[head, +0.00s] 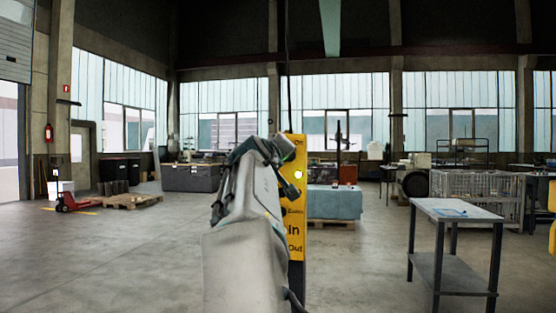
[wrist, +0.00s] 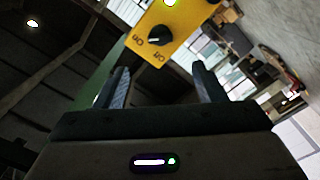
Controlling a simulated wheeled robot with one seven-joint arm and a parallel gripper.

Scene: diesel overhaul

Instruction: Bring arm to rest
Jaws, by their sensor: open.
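My arm (head: 243,225) reaches up and forward through the middle of the head view, its wrist bent in front of a yellow control panel (head: 296,228). My gripper (wrist: 160,78) is open in the wrist view, its two dark fingers apart with nothing held between them. The yellow panel also shows beyond the fingertips in the wrist view (wrist: 185,25). A black knob (wrist: 158,36) with On and Off labels sits on it, near a lit lamp. The gap between fingers and panel is hard to judge. My arm hides part of the panel's left side in the head view.
A grey metal table (head: 455,210) with a blue item on top stands at right. Behind it is a wire cage (head: 475,187). A blue-covered block (head: 335,203) on a pallet stands beyond the panel. A red pallet jack (head: 68,203) is far left. The left floor is open.

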